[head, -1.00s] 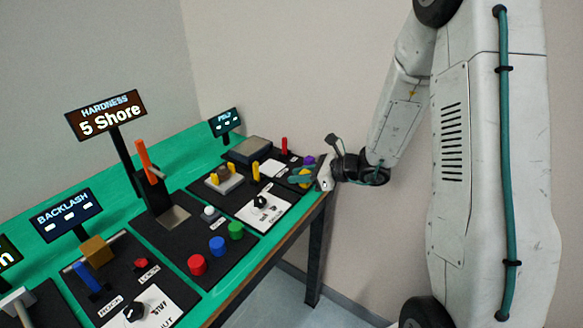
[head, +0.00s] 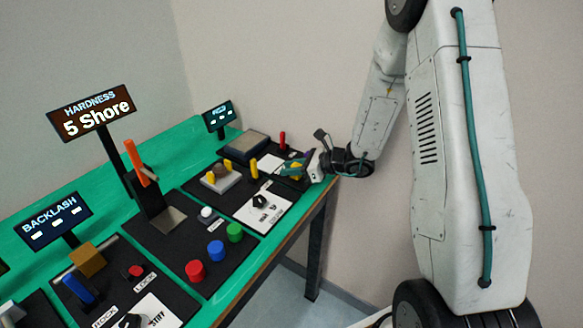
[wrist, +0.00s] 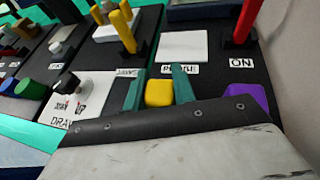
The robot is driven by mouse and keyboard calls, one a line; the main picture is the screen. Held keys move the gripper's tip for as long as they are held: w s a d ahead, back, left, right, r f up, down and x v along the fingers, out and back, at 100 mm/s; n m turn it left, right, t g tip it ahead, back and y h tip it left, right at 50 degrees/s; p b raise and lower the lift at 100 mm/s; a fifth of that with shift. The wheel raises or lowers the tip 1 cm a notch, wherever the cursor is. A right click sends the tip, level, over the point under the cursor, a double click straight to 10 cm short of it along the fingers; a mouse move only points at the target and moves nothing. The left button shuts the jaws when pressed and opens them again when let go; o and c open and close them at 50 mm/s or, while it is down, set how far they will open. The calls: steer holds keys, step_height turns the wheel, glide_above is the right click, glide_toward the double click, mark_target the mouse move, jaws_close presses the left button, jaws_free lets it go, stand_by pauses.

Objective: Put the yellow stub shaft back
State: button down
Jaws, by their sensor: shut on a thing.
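The yellow stub shaft (wrist: 159,93) shows as a short yellow block between the two teal fingers of my gripper (wrist: 157,88) in the wrist view. The fingers stand on both sides of it and are shut on it. In the head view my gripper (head: 296,167) is at the far right end of the bench, over the last dark panel. The shaft is mostly hidden there. Its lower end is hidden in the wrist view, so I cannot tell whether it touches the panel.
A purple piece (wrist: 247,98) is close to the right of my gripper. A red lever (wrist: 242,22) stands beyond it by the ON label. A yellow lever (wrist: 127,32) and a pale plate (wrist: 183,46) are ahead. A black knob (wrist: 67,83) is at left.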

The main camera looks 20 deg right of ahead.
steer(key=c, duration=1.1)
jaws_free()
steer(key=shift+f, duration=0.15)
steer(key=shift+c, duration=0.2)
